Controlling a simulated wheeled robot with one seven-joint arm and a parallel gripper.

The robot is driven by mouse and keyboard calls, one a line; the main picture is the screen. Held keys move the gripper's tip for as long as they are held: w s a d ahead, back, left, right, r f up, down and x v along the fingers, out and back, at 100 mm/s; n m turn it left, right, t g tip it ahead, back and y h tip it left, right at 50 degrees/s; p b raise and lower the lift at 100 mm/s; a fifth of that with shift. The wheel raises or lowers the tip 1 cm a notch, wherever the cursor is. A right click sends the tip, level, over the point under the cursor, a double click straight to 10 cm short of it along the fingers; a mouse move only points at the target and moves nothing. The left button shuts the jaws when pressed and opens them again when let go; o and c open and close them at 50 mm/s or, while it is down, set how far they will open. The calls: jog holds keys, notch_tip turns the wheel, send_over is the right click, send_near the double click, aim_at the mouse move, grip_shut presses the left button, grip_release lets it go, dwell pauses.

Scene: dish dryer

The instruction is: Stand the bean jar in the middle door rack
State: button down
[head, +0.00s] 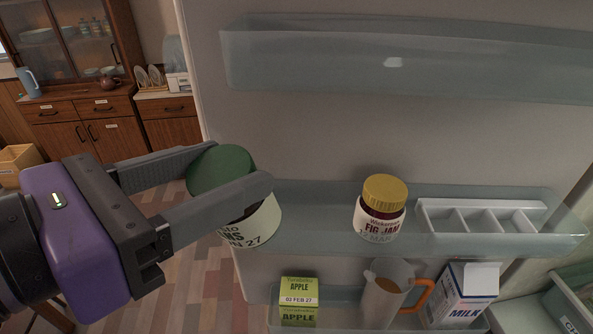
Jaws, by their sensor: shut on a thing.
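The bean jar (258,226) has a dark green lid and a pale label whose visible letters end in "NS". My gripper (245,170) comes in from the left and is shut on the jar near its lid, one finger on each side. The jar looks roughly upright. It overlaps the left end of the clear middle door rack (320,236) in the picture. I cannot tell whether it is above the rack, in front of it or touching its floor. Part of the jar is hidden behind the near finger.
A fig jam jar (380,209) with a yellow lid stands in the middle rack, with a white divided tray (480,217) to its right. Rack room left of the jam looks free. An apple carton (299,300), pitcher (388,290) and milk carton (465,293) stand below.

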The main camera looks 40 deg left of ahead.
jog(key=w+p, duration=0.1)
jog(key=w, duration=0.5)
jog(key=shift+w+a+r, duration=0.1)
jog(key=shift+w, duration=0.15)
jog(key=shift+w+a+f+g+p, duration=0.1)
jog(key=shift+w+f+g+p, duration=0.55)
jog(key=shift+f, duration=0.55)
jog(key=shift+w+d+f+g+p, duration=0.1)
jog(key=shift+w+f+g+p, duration=0.55)
jog(key=shift+f, duration=0.5)
jog(key=shift+w+a+f+g+p, duration=0.1)
jog(key=shift+w+f+g+p, duration=0.4)
jog(key=shift+w+f+p, duration=0.5)
jog(key=shift+s+f, duration=0.15)
jog(key=shift+f, duration=0.1)
jog(key=c, duration=0.8)
grip_release()
jog(key=shift+b, duration=0.3)
